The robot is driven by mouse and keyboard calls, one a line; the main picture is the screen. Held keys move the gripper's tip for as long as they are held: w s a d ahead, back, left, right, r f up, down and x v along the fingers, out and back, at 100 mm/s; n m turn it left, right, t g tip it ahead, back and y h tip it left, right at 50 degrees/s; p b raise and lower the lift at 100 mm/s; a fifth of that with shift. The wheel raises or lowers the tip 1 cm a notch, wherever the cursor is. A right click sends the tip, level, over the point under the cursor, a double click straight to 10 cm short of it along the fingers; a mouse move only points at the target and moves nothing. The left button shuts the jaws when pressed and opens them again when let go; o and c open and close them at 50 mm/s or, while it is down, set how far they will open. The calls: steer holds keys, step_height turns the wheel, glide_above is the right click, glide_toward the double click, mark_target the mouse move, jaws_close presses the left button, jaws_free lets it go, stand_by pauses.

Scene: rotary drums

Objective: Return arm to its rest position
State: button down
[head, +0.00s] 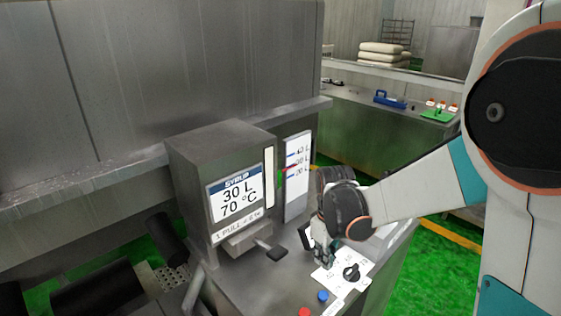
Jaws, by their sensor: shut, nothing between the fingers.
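My gripper (322,252) is at the end of my white arm, low over the control panel (238,285) of the steel machine. Its fingers look close together and point down at the white plate (343,271), just left of a black rotary knob (351,272). I cannot tell whether the fingertips touch the plate. Nothing shows held in the gripper. My arm's wrist hides part of the panel behind it.
A white level gauge (297,178) is behind. Red (305,312) and blue (323,296) buttons sit in front. Green floor (440,270) is open at right.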

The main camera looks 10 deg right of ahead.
steer(key=s+r+m+t+b, duration=0.3)
steer(key=s+b, duration=0.1)
steer(key=s, duration=0.4)
steer(key=s+d+r+m+t+b, duration=0.1)
steer(key=s+m+t+b, duration=0.3)
steer(key=s, duration=0.4)
steer(key=shift+s+d+r+b, duration=0.25)
steer(key=shift+s+r+b, duration=0.1)
steer(key=shift+r, duration=0.55)
stand_by(0.6)
